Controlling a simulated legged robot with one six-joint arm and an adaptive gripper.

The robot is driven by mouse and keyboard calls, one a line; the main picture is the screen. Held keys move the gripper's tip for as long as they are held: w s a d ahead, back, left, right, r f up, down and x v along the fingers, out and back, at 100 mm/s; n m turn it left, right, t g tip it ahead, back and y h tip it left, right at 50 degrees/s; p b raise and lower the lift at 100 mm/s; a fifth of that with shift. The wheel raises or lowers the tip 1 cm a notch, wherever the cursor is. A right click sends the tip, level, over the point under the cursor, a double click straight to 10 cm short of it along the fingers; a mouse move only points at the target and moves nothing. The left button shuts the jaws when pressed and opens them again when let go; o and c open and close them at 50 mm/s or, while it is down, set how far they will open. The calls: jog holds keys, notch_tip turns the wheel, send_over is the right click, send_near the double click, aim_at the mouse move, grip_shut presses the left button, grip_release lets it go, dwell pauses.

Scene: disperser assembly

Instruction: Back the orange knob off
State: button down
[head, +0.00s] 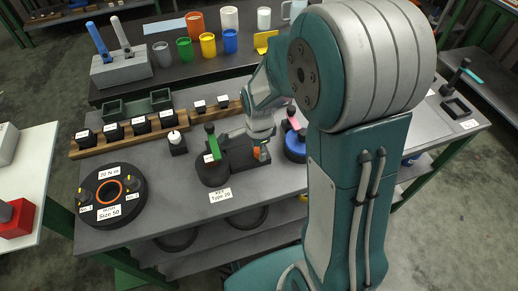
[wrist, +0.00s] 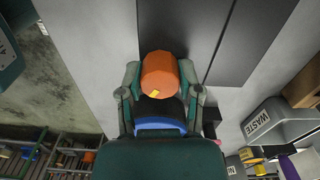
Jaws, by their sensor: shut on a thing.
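The orange knob (wrist: 160,75) fills the space between the two fingers of my gripper (wrist: 161,85) in the wrist view, with a small yellow mark on its near edge. My gripper is shut on it. In the head view my gripper (head: 261,138) reaches down over the bench, and a bit of the orange knob (head: 257,154) shows below it. The knob sits at the right end of a dark fixture (head: 238,155). A green handle (head: 213,142) stands at the fixture's left. Whether the knob is still threaded in is hidden.
A round black plate (head: 85,206) with an orange ring lies at the bench's left. A blue round part (head: 295,148) stands close to the right of my gripper. Labelled black blocks (head: 140,126) line a wooden rail behind. Coloured cups (head: 208,45) stand farther back.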

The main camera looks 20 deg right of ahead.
jog(key=shift+n, duration=0.3)
jog(key=n, duration=1)
jog(key=shift+n, duration=0.4)
jog(key=n, duration=1)
jog(key=shift+n, duration=0.3)
jog(key=shift+w, duration=0.1)
jog(key=shift+c, duration=1.3)
grip_release()
